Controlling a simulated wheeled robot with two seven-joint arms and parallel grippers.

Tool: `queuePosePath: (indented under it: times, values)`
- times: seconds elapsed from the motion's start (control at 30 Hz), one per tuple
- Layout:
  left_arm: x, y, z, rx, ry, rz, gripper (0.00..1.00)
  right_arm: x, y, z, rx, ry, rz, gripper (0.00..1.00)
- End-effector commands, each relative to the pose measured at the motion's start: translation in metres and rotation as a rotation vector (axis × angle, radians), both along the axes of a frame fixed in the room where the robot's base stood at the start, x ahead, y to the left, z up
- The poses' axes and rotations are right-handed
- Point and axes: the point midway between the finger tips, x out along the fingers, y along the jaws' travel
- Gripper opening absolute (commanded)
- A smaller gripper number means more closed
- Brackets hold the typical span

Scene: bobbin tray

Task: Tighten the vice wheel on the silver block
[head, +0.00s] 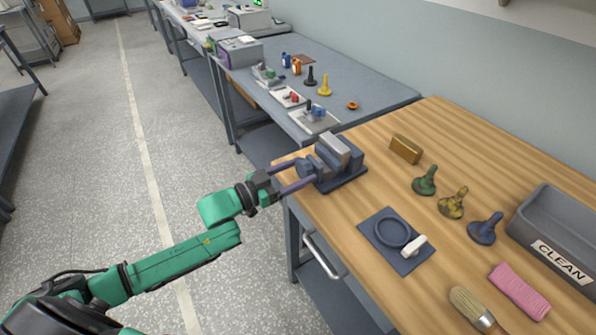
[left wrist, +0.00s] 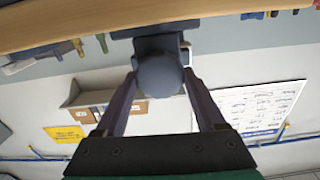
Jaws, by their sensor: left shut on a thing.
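The vice (head: 349,181) is dark blue-grey and stands at the left edge of the wooden bench. The silver block (head: 338,147) sits in the top of its jaws. My left gripper (head: 306,173) reaches in from the left, its two purple fingers on either side of the round vice wheel (head: 308,166). In the left wrist view, the wheel (left wrist: 160,76) sits between the fingertips and the gripper is shut on it. The wheel hides most of the vice there. My right gripper is not in view.
A gold block (head: 406,149) lies right of the vice. A dark square tray (head: 379,253), a brush (head: 470,305), a pink cloth (head: 520,291) and a grey CLEAN bin (head: 540,213) occupy the bench.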

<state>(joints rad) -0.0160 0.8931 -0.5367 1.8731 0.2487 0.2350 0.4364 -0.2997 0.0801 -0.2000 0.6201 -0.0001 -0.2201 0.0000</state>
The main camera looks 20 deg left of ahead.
Motion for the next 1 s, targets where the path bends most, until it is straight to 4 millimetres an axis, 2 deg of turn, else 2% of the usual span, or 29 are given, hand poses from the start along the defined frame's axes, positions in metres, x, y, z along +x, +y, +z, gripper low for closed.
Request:
queuePosePath:
  times: [0.6, 1.0]
  values:
    - [-0.0008, -0.0008, -0.0011, 0.328, -0.272, 0.0, 0.16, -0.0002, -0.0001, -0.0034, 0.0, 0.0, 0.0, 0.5]
    - [-0.0008, -0.001, -0.0003, 0.411, -0.342, 0.0, 0.16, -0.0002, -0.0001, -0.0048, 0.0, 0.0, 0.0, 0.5]
